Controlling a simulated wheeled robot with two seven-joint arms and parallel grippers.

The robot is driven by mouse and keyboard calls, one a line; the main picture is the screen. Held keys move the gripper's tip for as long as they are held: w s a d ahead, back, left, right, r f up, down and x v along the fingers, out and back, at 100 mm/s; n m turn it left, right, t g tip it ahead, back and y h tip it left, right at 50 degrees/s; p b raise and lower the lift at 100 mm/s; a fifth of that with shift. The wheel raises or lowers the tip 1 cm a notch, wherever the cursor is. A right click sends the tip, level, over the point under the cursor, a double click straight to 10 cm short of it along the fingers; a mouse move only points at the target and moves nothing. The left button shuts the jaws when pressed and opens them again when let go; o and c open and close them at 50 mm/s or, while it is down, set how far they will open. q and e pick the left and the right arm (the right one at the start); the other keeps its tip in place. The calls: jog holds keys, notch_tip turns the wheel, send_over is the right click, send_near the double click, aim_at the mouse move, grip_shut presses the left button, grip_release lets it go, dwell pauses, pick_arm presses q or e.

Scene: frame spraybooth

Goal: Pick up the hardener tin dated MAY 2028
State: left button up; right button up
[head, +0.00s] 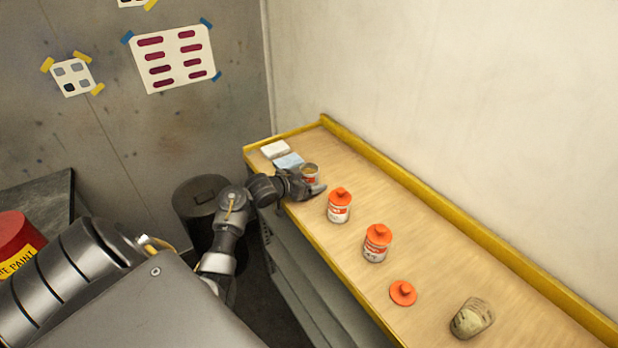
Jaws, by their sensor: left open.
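Several tins stand upright along the bench (425,235). One white and red tin with an orange knobbed lid (339,210) is nearest my gripper on its right. A second such tin (376,247) stands farther right and nearer. A third tin (310,172), without an orange lid, stands just behind my left gripper and is partly hidden by it. The date marks are too small to read on any tin. My left gripper (316,191) is open and empty at the bench's front edge, low beside the third tin. My right gripper is out of view.
A loose orange lid (403,293) and a greyish, rounded object (472,318) lie on the bench to the right. White (275,149) and blue (288,161) pads lie at the far end. A yellow raised edge borders the wall. A dark drum (195,200) stands left.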

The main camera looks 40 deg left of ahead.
aim_at(308, 169)
pick_arm(q)
jog(key=c, duration=1.1)
jog(key=shift+c, duration=0.3)
jog(key=shift+w+r, duration=0.1)
jog(key=shift+r, duration=0.35)
jog(key=r, duration=0.1)
jog(key=r+b, duration=0.1)
jog(key=r, duration=0.1)
jog(key=shift+s, duration=0.3)
jog(key=s+d+r, duration=0.5)
jog(key=s+r, duration=0.4)
jog(key=s, duration=0.3)
jog(key=shift+s+p, duration=0.3)
jog(key=shift+p, duration=0.1)
